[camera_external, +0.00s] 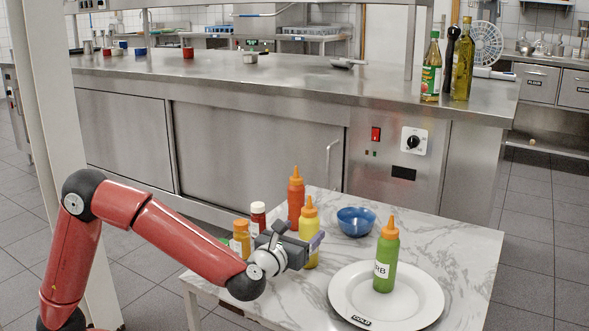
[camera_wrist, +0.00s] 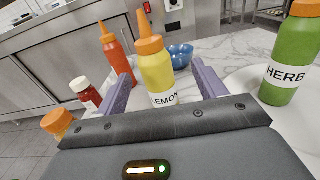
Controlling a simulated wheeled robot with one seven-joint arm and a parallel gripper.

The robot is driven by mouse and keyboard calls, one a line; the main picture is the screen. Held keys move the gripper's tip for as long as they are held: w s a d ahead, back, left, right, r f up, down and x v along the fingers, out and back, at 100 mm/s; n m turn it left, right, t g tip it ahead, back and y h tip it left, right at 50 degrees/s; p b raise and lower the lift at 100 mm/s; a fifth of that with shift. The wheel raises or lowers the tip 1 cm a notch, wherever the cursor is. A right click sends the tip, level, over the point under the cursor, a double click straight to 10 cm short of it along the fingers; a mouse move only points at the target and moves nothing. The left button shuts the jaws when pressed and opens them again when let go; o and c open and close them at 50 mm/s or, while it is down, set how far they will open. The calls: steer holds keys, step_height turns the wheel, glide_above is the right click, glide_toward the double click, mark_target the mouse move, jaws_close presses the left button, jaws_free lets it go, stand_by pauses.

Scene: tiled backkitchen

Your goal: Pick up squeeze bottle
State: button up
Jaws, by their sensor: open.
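Three squeeze bottles with orange nozzles stand upright on the marble table. The yellow bottle (camera_external: 309,236) stands near the middle; its label in the wrist view (camera_wrist: 157,75) partly reads "EMON". The red bottle (camera_external: 296,198) stands behind it, at its left in the wrist view (camera_wrist: 117,58). The green bottle (camera_external: 386,262) stands on a white plate (camera_external: 420,308) at the right; it reads "HERB" in the wrist view (camera_wrist: 289,62). My gripper (camera_external: 318,242) is open and low beside the yellow bottle. In the wrist view its purple fingers (camera_wrist: 160,90) flank the yellow bottle with gaps on both sides.
A blue bowl (camera_external: 357,222) sits behind the yellow bottle. A steel counter (camera_external: 250,82) runs behind the table (camera_external: 455,240).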

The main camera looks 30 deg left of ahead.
mark_target(313, 234)
step_height(313, 234, down, 4)
steer(key=shift+w+f, duration=0.1)
steer(key=shift+f, duration=0.15)
steer(key=shift+w+f, duration=0.2)
steer(key=shift+w, duration=0.15)
steer(key=w, duration=0.4)
steer(key=w+a, duration=0.1)
steer(key=w, duration=0.2)
steer(key=shift+r, duration=0.1)
steer(key=c, duration=1.2)
steer(key=shift+r, duration=0.1)
